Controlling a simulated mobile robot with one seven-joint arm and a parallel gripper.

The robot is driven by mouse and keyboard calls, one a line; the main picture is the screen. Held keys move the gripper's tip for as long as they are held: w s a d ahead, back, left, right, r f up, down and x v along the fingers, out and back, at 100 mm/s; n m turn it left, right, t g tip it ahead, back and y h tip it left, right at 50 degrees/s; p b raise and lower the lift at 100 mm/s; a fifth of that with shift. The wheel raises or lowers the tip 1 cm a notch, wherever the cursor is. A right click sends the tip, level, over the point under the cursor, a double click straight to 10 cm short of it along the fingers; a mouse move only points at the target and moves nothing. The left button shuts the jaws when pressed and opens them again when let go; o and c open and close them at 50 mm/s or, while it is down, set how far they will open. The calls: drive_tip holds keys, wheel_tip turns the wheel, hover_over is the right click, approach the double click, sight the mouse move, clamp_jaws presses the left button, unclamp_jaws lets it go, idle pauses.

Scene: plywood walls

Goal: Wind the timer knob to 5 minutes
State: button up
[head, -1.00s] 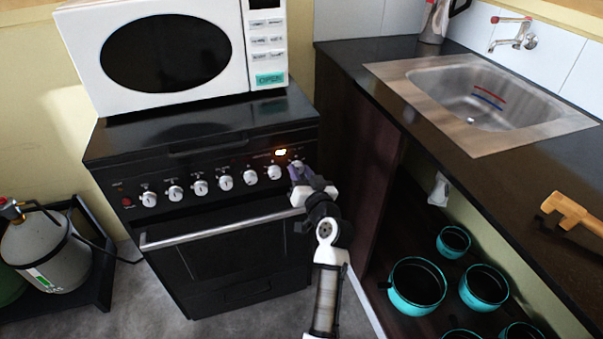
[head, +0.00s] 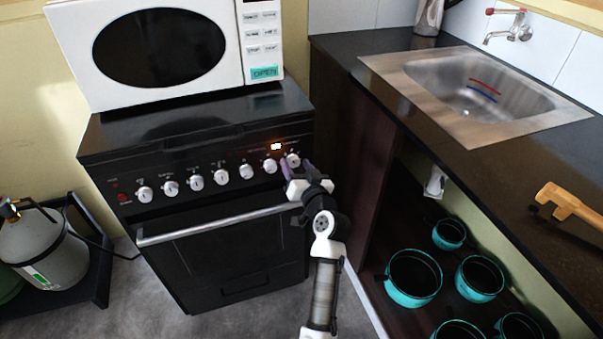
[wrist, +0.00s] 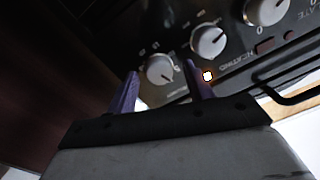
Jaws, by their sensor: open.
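The oven's front panel carries a row of white round knobs. The rightmost knob (head: 293,160), which I take for the timer knob, sits right of a small lit orange lamp (head: 276,146). My gripper (head: 297,170) is open just in front of and slightly below that knob. In the wrist view the end knob (wrist: 160,69) shows beyond and between the two purple fingertips, with its dark pointer mark visible. The fingers do not appear closed on it, and I cannot tell whether they touch it. The printed scale around it is too blurred to read.
The neighbouring knob (head: 270,167) is close on the left. The oven door handle (head: 210,219) runs below the panel. A white microwave (head: 165,50) stands on top. The counter cabinet (head: 345,150) is close on the right, with teal pots (head: 414,278) on its shelf.

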drive_tip(key=b+v, duration=0.2)
drive_tip(key=v, duration=1.1)
drive_tip(key=shift+s+b, duration=0.35)
drive_tip(key=shift+b, duration=0.05)
drive_tip(key=shift+d, duration=0.1)
